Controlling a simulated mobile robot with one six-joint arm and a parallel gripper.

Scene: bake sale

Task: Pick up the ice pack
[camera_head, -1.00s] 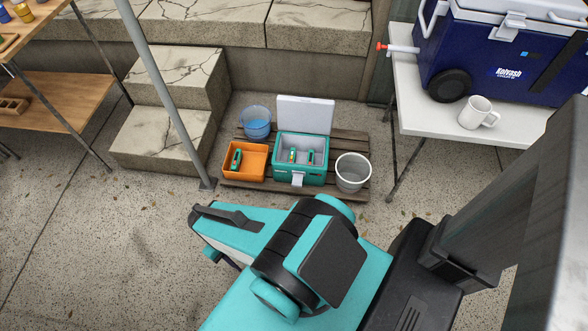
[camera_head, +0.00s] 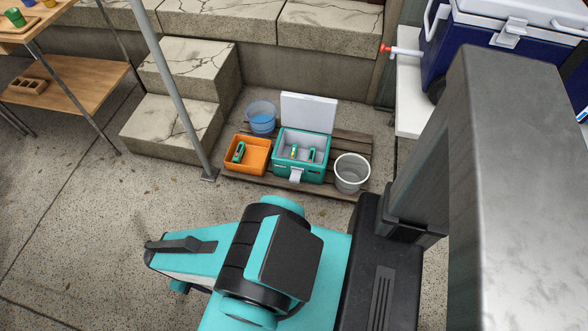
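A small open teal cooler (camera_head: 312,175) stands on a low wooden pallet, its white lid (camera_head: 308,113) raised at the back. Inside are two small upright items, a green one with yellow and red (camera_head: 294,152) and a green and dark one (camera_head: 311,155). A similar green and dark item (camera_head: 239,152) leans in the orange bin (camera_head: 258,170) to the left of the cooler. They are too small to tell which is the ice pack. My teal and black arm spans the lower middle, nearer the camera than the pallet.
On the pallet (camera_head: 237,181) are also a blue-tinted bucket (camera_head: 261,117) behind the bin and a grey bucket (camera_head: 352,173) at right. A metal pole (camera_head: 175,90) stands left of the pallet beside stone steps (camera_head: 172,130). A large blue cooler (camera_head: 459,38) sits on a white table (camera_head: 409,98).

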